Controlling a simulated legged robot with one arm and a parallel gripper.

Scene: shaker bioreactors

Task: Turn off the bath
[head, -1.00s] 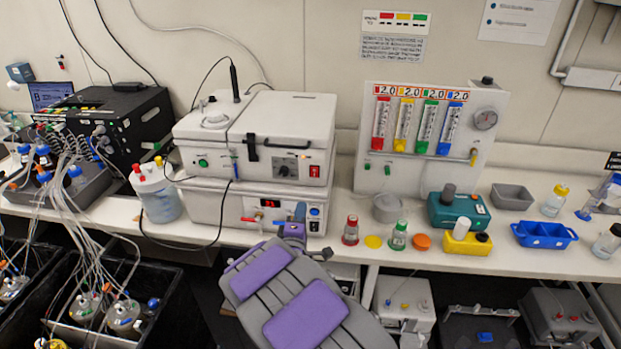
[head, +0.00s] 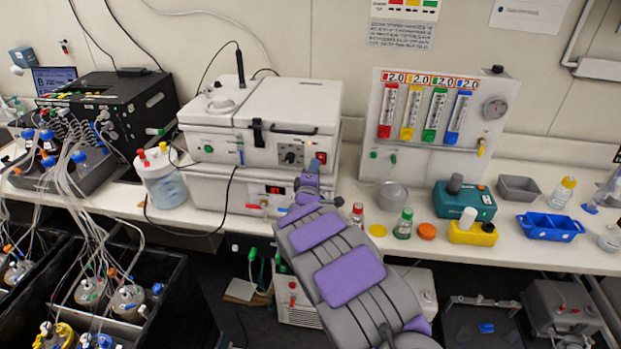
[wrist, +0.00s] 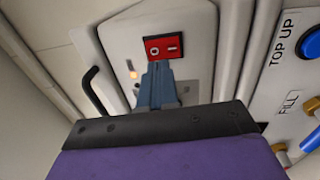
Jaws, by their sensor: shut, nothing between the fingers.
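The bath (head: 285,115) is a white box with a lid, standing on a second white unit on the bench. Its red rocker switch (head: 321,158) is on the right of its front panel. The wrist view shows this switch (wrist: 165,47) close up, marked O and I. My gripper (wrist: 158,66) is shut and empty, its tips just below the switch in that picture and overlapping its lower edge. I cannot tell whether they touch it. In the head view my gripper (head: 312,168) is just below the switch. An amber lamp (wrist: 133,75) on the panel is lit.
The lower unit (head: 205,192) has a red display and a blue button (wrist: 312,45) marked TOP UP. A gas panel (head: 445,110) with coloured flow tubes stands to the right. Red (head: 357,215) and green (head: 403,224) capped bottles stand near my arm.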

